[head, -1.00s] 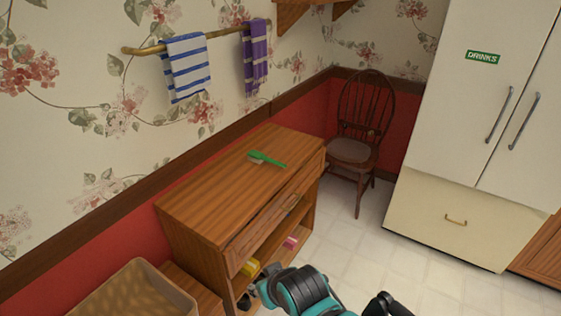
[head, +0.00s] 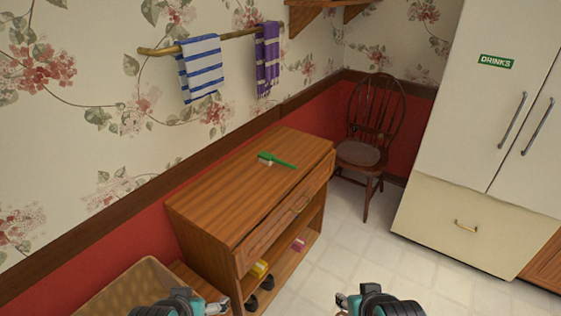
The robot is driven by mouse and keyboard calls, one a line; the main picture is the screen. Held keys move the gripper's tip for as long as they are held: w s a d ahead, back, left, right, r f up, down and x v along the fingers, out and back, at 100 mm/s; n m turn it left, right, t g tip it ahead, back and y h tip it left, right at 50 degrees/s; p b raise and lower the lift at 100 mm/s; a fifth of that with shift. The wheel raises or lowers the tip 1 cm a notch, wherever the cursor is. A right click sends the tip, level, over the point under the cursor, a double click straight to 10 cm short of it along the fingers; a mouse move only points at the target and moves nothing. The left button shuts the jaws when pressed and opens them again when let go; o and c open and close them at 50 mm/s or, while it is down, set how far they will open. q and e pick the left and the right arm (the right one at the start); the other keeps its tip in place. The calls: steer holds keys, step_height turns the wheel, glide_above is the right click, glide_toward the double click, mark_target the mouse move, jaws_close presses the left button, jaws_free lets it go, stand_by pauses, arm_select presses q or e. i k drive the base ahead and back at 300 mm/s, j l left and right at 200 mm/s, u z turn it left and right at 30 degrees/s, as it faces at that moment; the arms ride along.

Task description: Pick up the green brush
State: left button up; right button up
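The green brush (head: 278,161) lies on the top of the wooden cabinet (head: 225,200), its pale bristles at the left end and its handle pointing right. My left gripper (head: 222,306) is at the bottom edge, in front of the cabinet and well away from the brush. My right gripper (head: 341,300) is at the bottom edge, over the floor to the right of the cabinet. Both are only partly in frame, and their fingers are too small to read. Neither touches the brush.
A wicker basket (head: 120,290) stands at the lower left. Yellow (head: 259,268) and pink (head: 298,243) items sit on the cabinet's lower shelf. A wooden chair (head: 367,150) and a white fridge (head: 480,110) stand beyond. The tiled floor (head: 365,265) is clear.

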mark_target(268, 159)
steer(key=i+l+u, duration=0.3)
steer(key=i+l, duration=0.55)
steer(key=l, duration=0.1)
